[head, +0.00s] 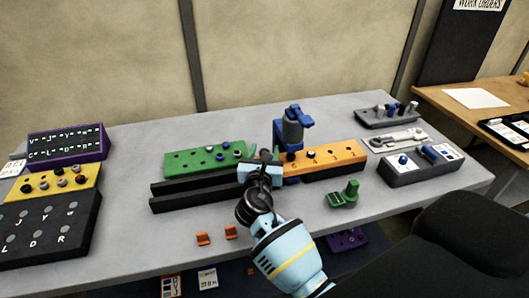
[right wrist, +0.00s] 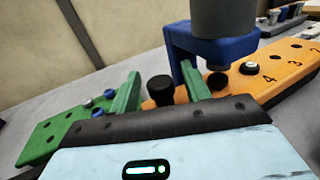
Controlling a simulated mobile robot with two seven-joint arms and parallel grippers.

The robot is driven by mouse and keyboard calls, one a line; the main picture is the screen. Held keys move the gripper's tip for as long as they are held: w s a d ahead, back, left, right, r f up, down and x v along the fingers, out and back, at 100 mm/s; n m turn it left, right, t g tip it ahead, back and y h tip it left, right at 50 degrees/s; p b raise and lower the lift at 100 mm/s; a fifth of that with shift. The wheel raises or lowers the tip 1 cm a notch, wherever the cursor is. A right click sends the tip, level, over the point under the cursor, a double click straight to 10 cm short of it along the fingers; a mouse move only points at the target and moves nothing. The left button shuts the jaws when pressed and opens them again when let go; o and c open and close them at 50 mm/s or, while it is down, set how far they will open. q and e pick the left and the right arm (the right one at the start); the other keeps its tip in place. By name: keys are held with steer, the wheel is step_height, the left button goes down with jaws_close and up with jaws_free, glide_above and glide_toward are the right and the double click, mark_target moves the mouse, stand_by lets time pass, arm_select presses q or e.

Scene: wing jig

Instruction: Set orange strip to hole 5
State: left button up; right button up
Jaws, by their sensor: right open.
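A blue and grey clamp (head: 291,128) stands over the strip near the gripper. I cannot make out hole 5. My left gripper is not in view.
A dark double rail (head: 195,196) runs in front of the green strip. A green bracket (head: 343,195) and small orange blocks (head: 203,238) lie on the table. Black, yellow and purple panels stand at left, grey trays (head: 420,170) at right. The back left is clear.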

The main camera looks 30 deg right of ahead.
steer(key=v, duration=0.7)
steer(key=shift+s+a, duration=0.25)
steer(key=shift+s, duration=0.05)
steer(key=shift+f, duration=0.1)
